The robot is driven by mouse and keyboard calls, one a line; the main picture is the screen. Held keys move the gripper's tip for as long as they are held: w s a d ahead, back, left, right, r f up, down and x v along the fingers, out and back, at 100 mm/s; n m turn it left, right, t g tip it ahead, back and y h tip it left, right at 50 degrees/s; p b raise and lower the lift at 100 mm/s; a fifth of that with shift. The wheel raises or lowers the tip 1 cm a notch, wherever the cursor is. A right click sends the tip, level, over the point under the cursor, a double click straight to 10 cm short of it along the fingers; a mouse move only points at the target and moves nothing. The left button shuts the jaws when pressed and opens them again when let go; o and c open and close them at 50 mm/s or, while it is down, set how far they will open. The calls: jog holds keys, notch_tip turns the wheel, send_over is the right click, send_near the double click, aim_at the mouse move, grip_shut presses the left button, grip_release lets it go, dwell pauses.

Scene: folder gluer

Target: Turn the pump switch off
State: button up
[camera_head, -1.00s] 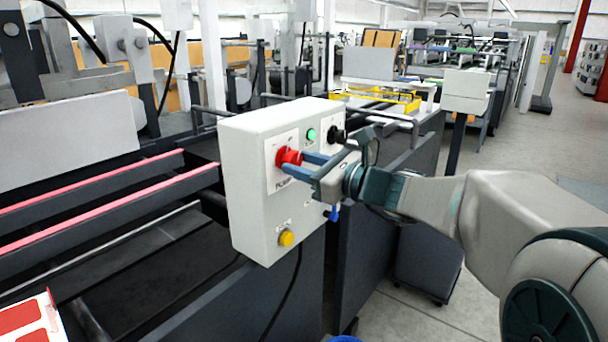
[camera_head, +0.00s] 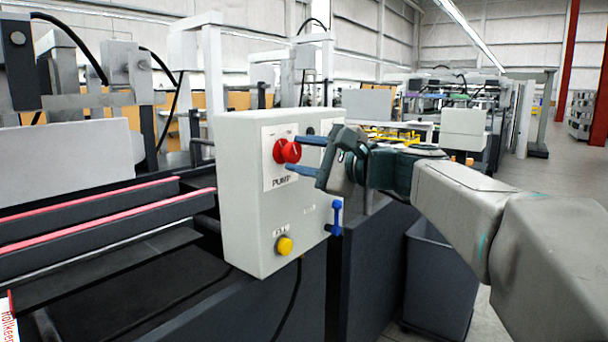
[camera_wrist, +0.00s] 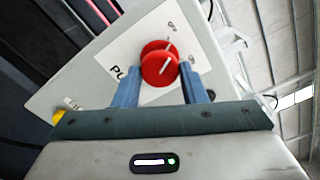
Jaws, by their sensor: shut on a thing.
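The pump switch is a round red knob (camera_head: 287,150) on the face of a white control box, above the word PUMP. It also shows in the wrist view as a red knob (camera_wrist: 160,68) with a white pointer line slanting toward the upper right, roughly toward a small, partly legible label. My gripper (camera_head: 301,155) reaches in from the right with its blue fingers at the knob, one above the other. In the wrist view my gripper (camera_wrist: 159,88) has a finger on each side of the knob and is shut on it.
The white control box (camera_head: 240,200) also carries a yellow button (camera_head: 284,245) low on its face and a blue lever (camera_head: 337,215) at its right side. Red-topped rails (camera_head: 110,228) run to the left. A grey bin (camera_head: 440,280) stands below my arm.

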jog(key=shift+f+n+b, duration=0.1)
jog(key=shift+n+b, duration=0.65)
jog(key=shift+n, duration=0.05)
jog(key=o, duration=1)
jog(key=p+v, duration=0.1)
jog(key=v, duration=1.3)
jog(key=shift+a, duration=0.1)
